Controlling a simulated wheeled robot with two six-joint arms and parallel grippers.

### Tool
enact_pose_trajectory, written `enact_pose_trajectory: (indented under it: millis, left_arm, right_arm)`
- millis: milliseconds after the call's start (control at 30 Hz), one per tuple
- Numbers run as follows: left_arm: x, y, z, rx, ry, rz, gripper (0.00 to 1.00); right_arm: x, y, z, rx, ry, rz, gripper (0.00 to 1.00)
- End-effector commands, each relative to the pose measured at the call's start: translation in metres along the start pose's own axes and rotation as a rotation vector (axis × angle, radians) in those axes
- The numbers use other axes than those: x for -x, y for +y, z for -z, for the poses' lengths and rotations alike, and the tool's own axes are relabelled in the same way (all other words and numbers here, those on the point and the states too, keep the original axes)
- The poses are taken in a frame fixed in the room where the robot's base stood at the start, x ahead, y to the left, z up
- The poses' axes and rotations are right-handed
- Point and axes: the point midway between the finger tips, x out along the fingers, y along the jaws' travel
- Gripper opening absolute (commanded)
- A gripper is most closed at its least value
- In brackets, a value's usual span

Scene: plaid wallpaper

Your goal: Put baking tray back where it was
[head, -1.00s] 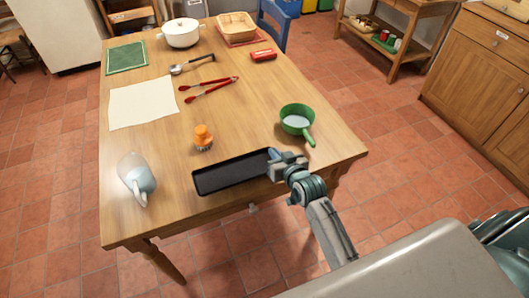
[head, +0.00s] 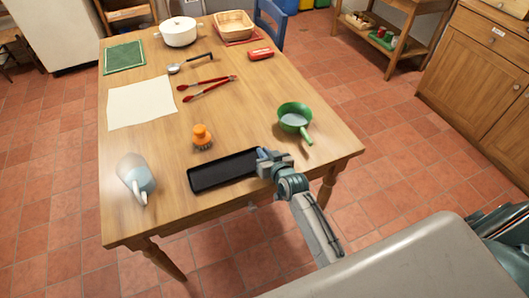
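The black rectangular baking tray (head: 220,172) is at the near edge of the wooden table, long side roughly along that edge. My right gripper (head: 264,158) is at the tray's right end and appears shut on its rim. The fingertips are partly hidden by the gripper body. I cannot tell whether the tray rests on the table or is held slightly above it. My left gripper is not in view.
On the table (head: 235,108), an orange brush (head: 202,136) stands behind the tray and a green pan (head: 295,119) lies to the right. Red tongs (head: 207,88) and a cream sheet (head: 141,103) lie farther back.

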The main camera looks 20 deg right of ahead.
Motion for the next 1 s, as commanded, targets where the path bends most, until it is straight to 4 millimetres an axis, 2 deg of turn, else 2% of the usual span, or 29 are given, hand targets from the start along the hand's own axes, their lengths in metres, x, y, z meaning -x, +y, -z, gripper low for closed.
enact_pose_trajectory:
  millis: [33,67,367,467,567,900,1000]
  left_arm:
    - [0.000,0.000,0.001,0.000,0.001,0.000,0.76]
    - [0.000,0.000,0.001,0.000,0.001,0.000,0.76]
    - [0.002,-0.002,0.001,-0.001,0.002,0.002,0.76]
    - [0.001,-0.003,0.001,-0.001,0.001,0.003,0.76]
    - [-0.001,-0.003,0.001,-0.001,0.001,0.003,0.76]
    - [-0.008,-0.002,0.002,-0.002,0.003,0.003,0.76]
    - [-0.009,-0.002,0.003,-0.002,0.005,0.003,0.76]
  right_arm:
    - [0.000,0.000,0.000,0.000,0.000,0.000,0.20]
    - [0.000,0.000,0.000,0.000,0.000,0.000,0.24]
    - [0.001,0.000,0.002,0.000,0.000,0.000,0.24]
    - [0.007,0.000,0.001,0.001,-0.001,0.000,0.24]
    - [0.022,0.000,0.000,0.001,-0.001,0.000,0.24]
    - [0.093,0.000,0.000,0.002,-0.002,0.001,0.24]
    - [0.106,0.000,0.001,0.001,-0.002,0.000,0.24]
